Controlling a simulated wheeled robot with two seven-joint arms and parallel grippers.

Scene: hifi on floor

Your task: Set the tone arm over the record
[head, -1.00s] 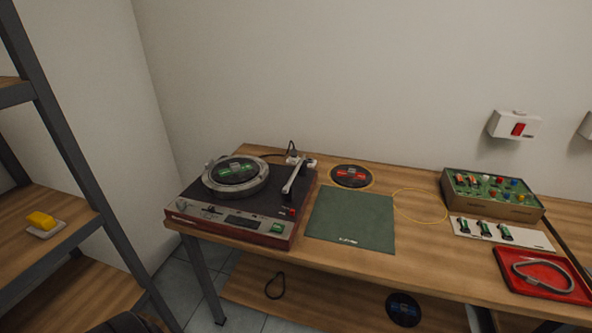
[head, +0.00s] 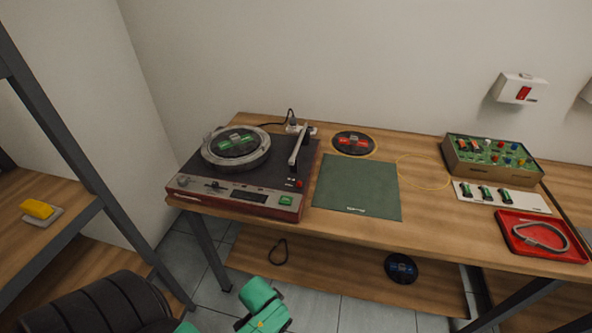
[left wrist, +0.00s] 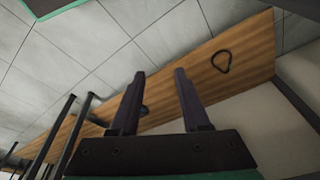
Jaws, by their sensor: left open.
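The turntable (head: 245,197) stands at the left end of the wooden bench. A black record with a green label (head: 237,142) lies on its silver platter (head: 209,157). The pale tone arm (head: 299,146) lies along the turntable's right side, beside the platter and clear of the record. My left arm comes in at the bottom of the head view, its green part low in front of the bench. My left gripper (left wrist: 160,72) shows in the left wrist view, its two dark fingers apart with nothing between them. My right gripper is out of view.
A green mat (head: 357,188), a red-labelled record (head: 353,143) and a yellow cord lie right of the turntable. Farther right are a circuit box (head: 492,160) and a red tray (head: 541,237). A shelf rack (head: 62,232) stands at the left. A lower shelf (head: 340,275) runs beneath the bench.

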